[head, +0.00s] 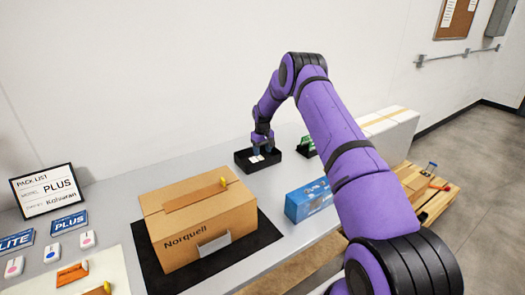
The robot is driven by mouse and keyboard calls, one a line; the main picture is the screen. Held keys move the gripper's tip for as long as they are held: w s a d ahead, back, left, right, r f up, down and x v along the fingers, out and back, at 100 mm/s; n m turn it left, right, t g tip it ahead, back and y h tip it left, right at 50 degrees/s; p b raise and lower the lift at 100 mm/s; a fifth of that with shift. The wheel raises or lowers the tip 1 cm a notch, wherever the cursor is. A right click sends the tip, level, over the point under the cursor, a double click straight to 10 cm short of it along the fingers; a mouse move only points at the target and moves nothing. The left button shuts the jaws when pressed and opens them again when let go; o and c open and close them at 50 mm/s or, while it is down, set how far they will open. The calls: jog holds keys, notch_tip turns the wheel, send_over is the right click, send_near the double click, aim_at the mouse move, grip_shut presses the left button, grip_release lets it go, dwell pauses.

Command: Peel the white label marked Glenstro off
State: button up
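My gripper (263,145) points down over a small black tray (241,162) near the wall. Small white pieces (256,159) show in the tray just below the fingers; they are too small to identify. I cannot tell whether the fingers are open, shut or touching them. A brown carton (184,252) marked Norquell stands on a black mat (243,261). A pale grey-white patch (214,244) sits on the carton's front; no writing on it is readable. No label reading Glenstro can be made out.
A blue box (309,201) and a green item (307,147) stand near my arm. A white carton (392,131) is behind it. At left are a PACK LIST sign (46,190), PLUS card (69,223), LITE card (17,241) and small white devices. Grey table is clear behind the carton.

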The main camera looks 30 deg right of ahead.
jog(key=shift+r, duration=2.5)
jog(key=shift+r, duration=0.1)
